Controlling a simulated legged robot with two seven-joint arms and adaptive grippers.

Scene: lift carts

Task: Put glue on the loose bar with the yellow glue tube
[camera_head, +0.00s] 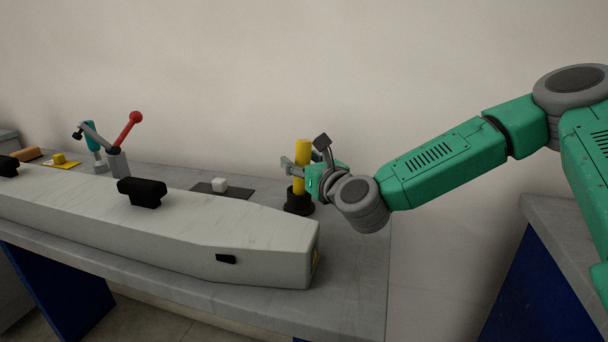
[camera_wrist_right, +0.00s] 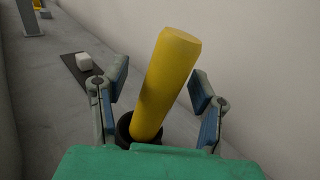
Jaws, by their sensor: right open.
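The yellow glue tube (camera_head: 302,165) stands upright in a round black holder (camera_head: 299,201) near the right end of the bench. My right gripper (camera_head: 298,172) is at the tube from the right, with its fingers around the tube's upper part. In the right wrist view the tube (camera_wrist_right: 165,85) rises between the two open fingers, with a gap on each side. The black holder (camera_wrist_right: 126,130) shows below it. I cannot tell for certain which piece is the loose bar. My left gripper is not in view.
A long pale beam (camera_head: 170,215) with black handles lies along the front of the grey bench (camera_head: 353,262). Behind it are a white block (camera_head: 219,185) on a dark mat, a red-knobbed lever (camera_head: 130,128) and a yellow block (camera_head: 59,159). A wall stands close behind.

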